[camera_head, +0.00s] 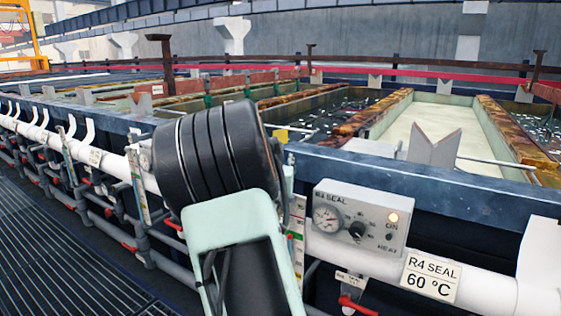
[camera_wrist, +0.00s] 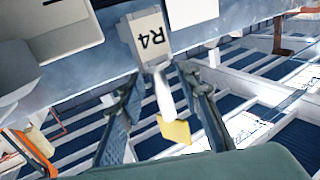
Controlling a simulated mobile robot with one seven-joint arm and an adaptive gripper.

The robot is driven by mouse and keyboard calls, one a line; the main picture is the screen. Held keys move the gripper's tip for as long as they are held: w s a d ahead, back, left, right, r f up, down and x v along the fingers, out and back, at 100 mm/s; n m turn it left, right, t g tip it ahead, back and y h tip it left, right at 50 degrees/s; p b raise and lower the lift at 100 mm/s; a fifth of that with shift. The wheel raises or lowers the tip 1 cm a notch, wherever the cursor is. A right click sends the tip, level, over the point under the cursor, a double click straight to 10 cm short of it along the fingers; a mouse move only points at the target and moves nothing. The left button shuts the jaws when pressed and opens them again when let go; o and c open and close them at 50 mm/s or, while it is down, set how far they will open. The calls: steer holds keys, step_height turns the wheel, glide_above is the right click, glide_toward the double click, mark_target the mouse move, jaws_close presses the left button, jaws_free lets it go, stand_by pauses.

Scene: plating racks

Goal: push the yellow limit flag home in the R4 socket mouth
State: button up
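In the wrist view the block marked R4 (camera_wrist: 150,38) shows upside down. A pale stem (camera_wrist: 163,92) runs from it to the yellow limit flag (camera_wrist: 174,131). My gripper (camera_wrist: 159,80) is open, with one dark finger on each side of the stem. I see gaps between the stem and both fingers. The socket mouth is not clear, so I cannot tell how far the stem sits in it. In the head view a small yellow patch (camera_head: 280,135), likely the flag, shows just right of my dark wrist; my fingers are hidden there.
The R4 SEAL control box (camera_head: 357,220) with a lit orange lamp is on the tank front, right of my arm. A white pipe (camera_head: 370,262) runs below it, with a 60 °C label (camera_head: 431,277). Tanks (camera_head: 430,130) lie behind the blue rim (camera_head: 420,186). Grating floor (camera_head: 60,255) is at left.

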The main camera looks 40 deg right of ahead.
steer(key=v, duration=1.2)
steer(key=shift+a, duration=0.1)
stand_by(0.4)
